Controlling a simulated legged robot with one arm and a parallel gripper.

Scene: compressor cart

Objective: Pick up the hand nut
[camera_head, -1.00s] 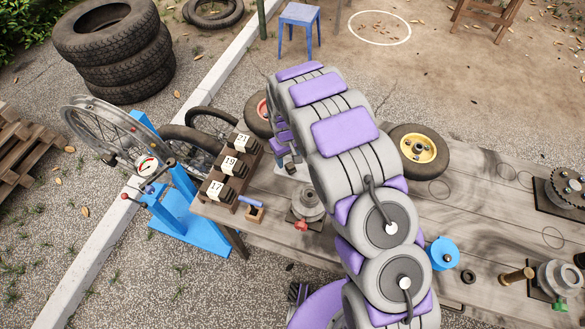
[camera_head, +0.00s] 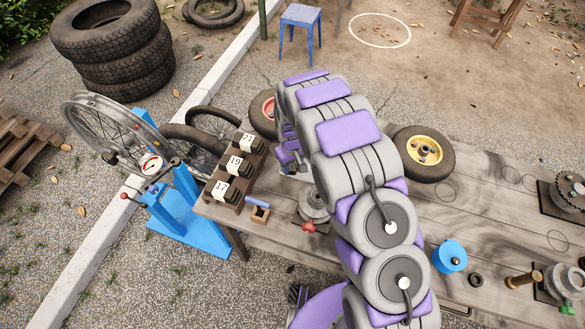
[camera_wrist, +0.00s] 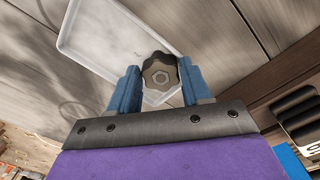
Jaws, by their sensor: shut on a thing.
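The hand nut (camera_wrist: 160,72) is a dark lobed knob with a grey metal centre. In the wrist view it sits between the two blue fingers of my gripper (camera_wrist: 158,80), which are shut on it from both sides. A shallow white tray (camera_wrist: 72,28) lies behind the nut; I cannot tell the gap between them. In the head view my gripper (camera_head: 287,158) is partly hidden by my arm near the back of the wooden bench (camera_head: 465,215), and the nut cannot be made out there.
A numbered rack (camera_head: 233,172) stands left of my gripper, beside a blue wheel stand (camera_head: 180,215). A grey pulley part (camera_head: 314,205) is in front. A yellow-hubbed wheel (camera_head: 425,152) and a blue spool (camera_head: 449,256) lie to the right. Bare planks show between them.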

